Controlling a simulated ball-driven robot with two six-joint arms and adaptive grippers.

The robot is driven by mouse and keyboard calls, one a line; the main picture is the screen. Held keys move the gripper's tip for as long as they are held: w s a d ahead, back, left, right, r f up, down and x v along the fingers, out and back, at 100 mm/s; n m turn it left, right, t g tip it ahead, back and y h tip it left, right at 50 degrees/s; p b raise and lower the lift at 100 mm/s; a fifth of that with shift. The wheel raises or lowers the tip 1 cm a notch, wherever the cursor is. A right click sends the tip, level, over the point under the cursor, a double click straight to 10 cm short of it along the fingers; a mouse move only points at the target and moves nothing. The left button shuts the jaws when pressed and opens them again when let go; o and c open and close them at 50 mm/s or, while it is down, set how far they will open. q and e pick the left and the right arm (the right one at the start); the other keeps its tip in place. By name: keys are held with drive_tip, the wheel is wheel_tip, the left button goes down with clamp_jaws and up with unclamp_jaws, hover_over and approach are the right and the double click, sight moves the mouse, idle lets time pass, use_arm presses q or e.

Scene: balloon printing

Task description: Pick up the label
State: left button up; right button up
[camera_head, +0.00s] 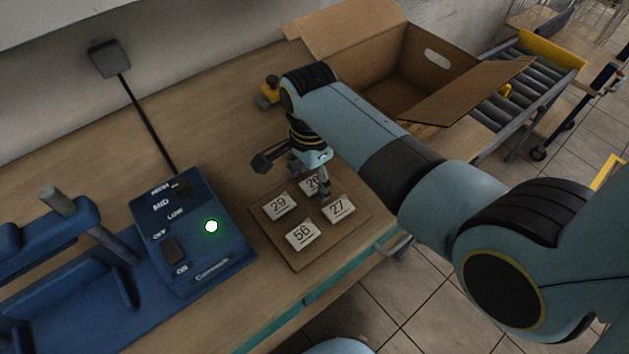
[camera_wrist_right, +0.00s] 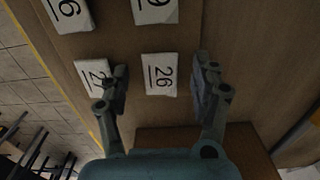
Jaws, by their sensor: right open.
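Several white number labels lie on a brown board (camera_head: 283,245) on the table. In the head view they are label 29 (camera_head: 279,206), label 56 (camera_head: 303,234), label 27 (camera_head: 339,208) and label 26 (camera_head: 309,184), which is partly hidden by my right gripper (camera_head: 309,178). The right gripper points down and is open and empty. In the right wrist view, label 26 (camera_wrist_right: 159,74) lies between its two fingers (camera_wrist_right: 160,76), with a gap on each side. The left finger covers part of label 27 (camera_wrist_right: 93,72). My left gripper is not in view.
A blue machine (camera_head: 195,245) with a green light stands left of the board. An open cardboard box (camera_head: 420,65) is at the back, beside a roller conveyor (camera_head: 510,80). A small yellow and black object (camera_head: 269,92) sits behind my arm. The table's front edge is close to the board.

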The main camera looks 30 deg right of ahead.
drive_tip(key=shift+f, duration=0.25)
idle(0.3)
drive_tip(key=c, duration=0.8)
